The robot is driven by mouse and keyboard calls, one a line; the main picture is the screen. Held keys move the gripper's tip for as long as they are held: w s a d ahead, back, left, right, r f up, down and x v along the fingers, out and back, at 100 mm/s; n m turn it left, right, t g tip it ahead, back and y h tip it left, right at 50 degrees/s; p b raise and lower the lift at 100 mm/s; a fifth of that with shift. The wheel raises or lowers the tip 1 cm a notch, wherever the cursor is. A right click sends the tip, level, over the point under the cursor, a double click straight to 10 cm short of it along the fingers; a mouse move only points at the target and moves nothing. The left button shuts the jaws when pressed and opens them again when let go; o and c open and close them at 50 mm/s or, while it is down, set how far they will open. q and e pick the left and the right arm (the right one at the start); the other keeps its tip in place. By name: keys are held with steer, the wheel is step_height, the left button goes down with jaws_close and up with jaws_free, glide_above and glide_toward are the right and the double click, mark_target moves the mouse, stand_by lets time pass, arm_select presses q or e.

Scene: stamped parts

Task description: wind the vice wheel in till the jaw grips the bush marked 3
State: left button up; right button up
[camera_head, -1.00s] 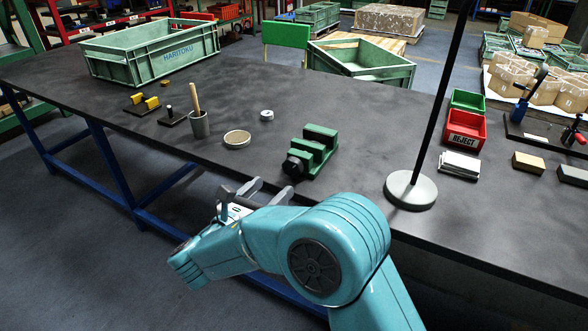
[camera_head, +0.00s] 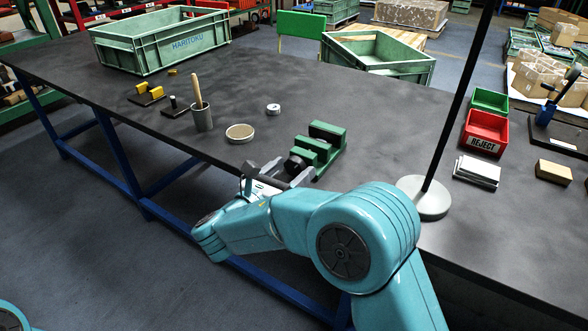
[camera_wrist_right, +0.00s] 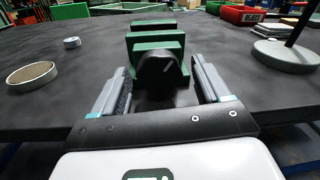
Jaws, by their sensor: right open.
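The green vice (camera_head: 321,145) stands near the front edge of the bench, with its dark round wheel (camera_head: 296,163) facing me. It also shows straight ahead in the right wrist view (camera_wrist_right: 155,40), the wheel (camera_wrist_right: 163,72) centred between my fingers. My right gripper (camera_head: 290,170) is open; its fingers (camera_wrist_right: 163,85) lie either side of the wheel with gaps showing. A small pale metal ring (camera_head: 273,109), possibly a bush, lies on the bench behind and left of the vice; no number is readable. I cannot make out a bush in the vice. My left gripper is out of view.
A round shallow dish (camera_head: 240,133) and a grey cup (camera_head: 202,118) with a wooden handle stand left of the vice. A lamp-like pole on a round base (camera_head: 424,198) stands right. A red reject bin (camera_head: 486,132) is farther right. Bare bench lies behind the vice.

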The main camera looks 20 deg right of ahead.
steer(key=shift+w+d+f, duration=0.1)
steer(key=shift+w, duration=0.05)
steer(key=shift+c, duration=0.9)
steer(key=c, duration=0.9)
steer(key=shift+o, duration=0.2)
steer(key=shift+m, duration=0.3)
steer(key=m+b, duration=0.1)
steer(key=m, duration=0.1)
steer(key=shift+m, duration=0.3)
steer(key=shift+m+b, duration=1)
steer(key=shift+m, duration=0.8)
steer(key=shift+y, duration=0.3)
